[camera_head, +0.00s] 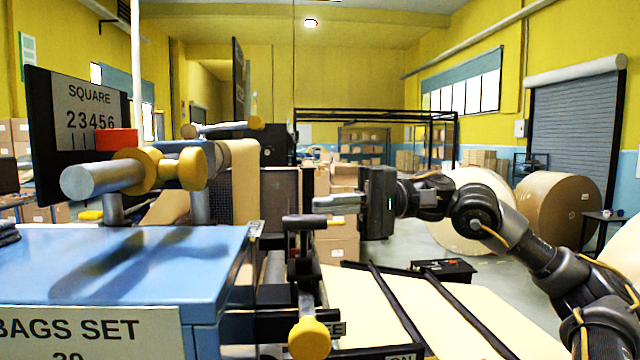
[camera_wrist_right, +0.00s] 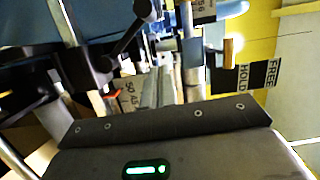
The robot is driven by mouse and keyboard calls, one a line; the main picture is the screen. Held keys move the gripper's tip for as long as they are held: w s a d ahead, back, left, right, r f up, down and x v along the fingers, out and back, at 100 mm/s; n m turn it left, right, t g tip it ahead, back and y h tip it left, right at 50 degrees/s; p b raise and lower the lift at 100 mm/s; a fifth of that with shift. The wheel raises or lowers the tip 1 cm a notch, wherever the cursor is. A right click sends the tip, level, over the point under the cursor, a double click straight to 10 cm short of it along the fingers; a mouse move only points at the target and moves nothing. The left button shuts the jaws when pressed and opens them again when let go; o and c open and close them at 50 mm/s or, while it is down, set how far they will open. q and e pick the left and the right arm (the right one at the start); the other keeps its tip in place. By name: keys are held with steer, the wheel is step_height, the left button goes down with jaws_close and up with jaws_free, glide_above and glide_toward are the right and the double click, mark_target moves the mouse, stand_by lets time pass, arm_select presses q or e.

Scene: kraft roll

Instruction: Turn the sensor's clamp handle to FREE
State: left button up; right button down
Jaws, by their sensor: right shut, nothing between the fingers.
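A black post (camera_head: 303,250) with a short grey-brown crossbar handle (camera_head: 305,222) stands right of the blue cabinet in the head view. A yellow knob (camera_head: 309,338) sits low in front of it. In the right wrist view a plate (camera_wrist_right: 250,76) reads HOLD and FREE, with a small yellow-brown handle end (camera_wrist_right: 228,48) beside its HOLD side. I cannot tell which lever the plate belongs to. My right gripper (camera_head: 318,201) is shut and empty, its fingertips pointing left, just above and right of the crossbar. Contact is not visible. My left gripper is not in view.
A blue cabinet (camera_head: 120,265) fills the left, with a grey bar and yellow collars (camera_head: 150,170) above it. A cream surface with black rails (camera_head: 385,300) lies below my right arm. Large paper rolls (camera_head: 560,207) stand at the right behind it.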

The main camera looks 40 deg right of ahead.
mark_target(304, 241)
steer(key=a, duration=0.1)
steer(key=s+a, duration=0.1)
steer(key=a, duration=0.1)
steer(key=shift+s+a+f, duration=0.15)
steer(key=shift+a+f, duration=0.05)
steer(key=shift+a, duration=0.1)
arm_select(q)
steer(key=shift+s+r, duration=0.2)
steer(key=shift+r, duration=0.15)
arm_select(e)
steer(key=shift+s+a+r, duration=0.1)
steer(key=shift+s+a, duration=0.3)
steer(key=shift+s, duration=0.15)
